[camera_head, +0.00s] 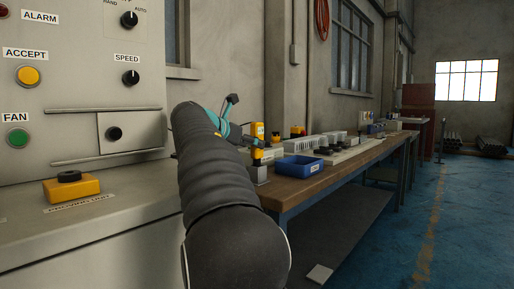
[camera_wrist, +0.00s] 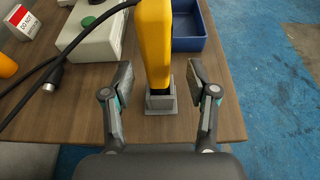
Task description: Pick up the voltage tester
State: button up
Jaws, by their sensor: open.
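The voltage tester is a yellow upright device (camera_head: 258,143) standing in a grey holder (camera_head: 259,174) near the front end of the wooden bench. In the wrist view the yellow tester (camera_wrist: 154,45) rises between my gripper's fingers, with its dark lower end in the grey holder (camera_wrist: 161,99). My gripper (camera_wrist: 160,82) is open, one finger on each side of the tester, with a gap on both sides. Its top is cut off by the wrist view's upper edge. In the head view my arm hides most of my gripper.
A blue bin (camera_head: 301,168) stands right behind the tester. A pale box with a green button (camera_wrist: 98,25) and a black cable with a plug (camera_wrist: 52,77) lie to the left. A control cabinet (camera_head: 70,110) stands left of the bench. Blue floor (camera_head: 400,240) is open to the right.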

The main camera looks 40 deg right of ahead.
jog(key=x, duration=0.4)
jog(key=shift+w+f+b, duration=0.15)
jog(key=shift+b, duration=0.2)
grip_shut()
notch_tip(320, 180, up, 10)
jog(key=p, duration=0.5)
jog(key=c, duration=1)
grip_release()
grip_shut()
